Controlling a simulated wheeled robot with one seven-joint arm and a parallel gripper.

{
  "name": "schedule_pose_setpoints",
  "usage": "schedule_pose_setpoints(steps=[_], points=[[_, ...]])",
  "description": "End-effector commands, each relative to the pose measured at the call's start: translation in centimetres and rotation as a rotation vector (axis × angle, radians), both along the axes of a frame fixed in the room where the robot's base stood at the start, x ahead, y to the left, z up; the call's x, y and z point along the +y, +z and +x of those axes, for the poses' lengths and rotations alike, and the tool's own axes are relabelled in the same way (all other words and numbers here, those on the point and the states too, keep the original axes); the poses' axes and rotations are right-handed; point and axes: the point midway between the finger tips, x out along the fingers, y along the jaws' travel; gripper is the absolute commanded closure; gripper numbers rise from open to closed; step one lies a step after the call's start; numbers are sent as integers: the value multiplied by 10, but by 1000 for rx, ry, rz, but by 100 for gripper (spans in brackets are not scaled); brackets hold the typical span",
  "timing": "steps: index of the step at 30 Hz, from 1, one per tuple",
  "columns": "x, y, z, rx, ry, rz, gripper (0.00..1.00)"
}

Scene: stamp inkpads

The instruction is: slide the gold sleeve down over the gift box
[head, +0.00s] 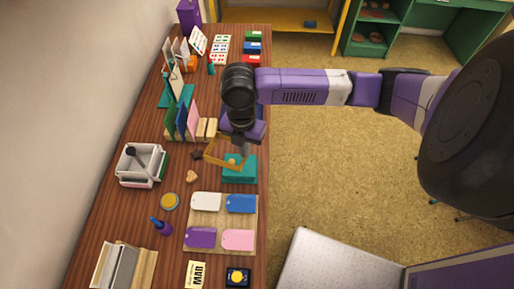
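The gift box (239,175) is a teal box near the right edge of the wooden table, with a small pale detail on its top. The gold sleeve (210,157) is a thin open rectangular frame. It looks tilted, above and to the left of the box's top, overlapping it in the picture. My gripper (241,148) points down over the box and appears shut on the right upper part of the sleeve. The fingertips are small and partly hidden, and I cannot tell whether the sleeve touches the box.
A board with several coloured tags (221,222) lies in front of the box. A white tray (128,180) stands at the left. Upright coloured cards (182,121) stand behind. A heart-shaped piece (191,177) and a yellow round pad (169,201) lie left of the box.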

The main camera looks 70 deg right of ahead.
Motion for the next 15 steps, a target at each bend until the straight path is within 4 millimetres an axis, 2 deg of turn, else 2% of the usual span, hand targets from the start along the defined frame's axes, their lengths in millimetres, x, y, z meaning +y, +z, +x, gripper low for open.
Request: schedule_pose_setpoints(steps=[6,15], points=[[-16,-1,-23,-12,224,0,100],[-20,0,-30,-15,300,-2,100]])
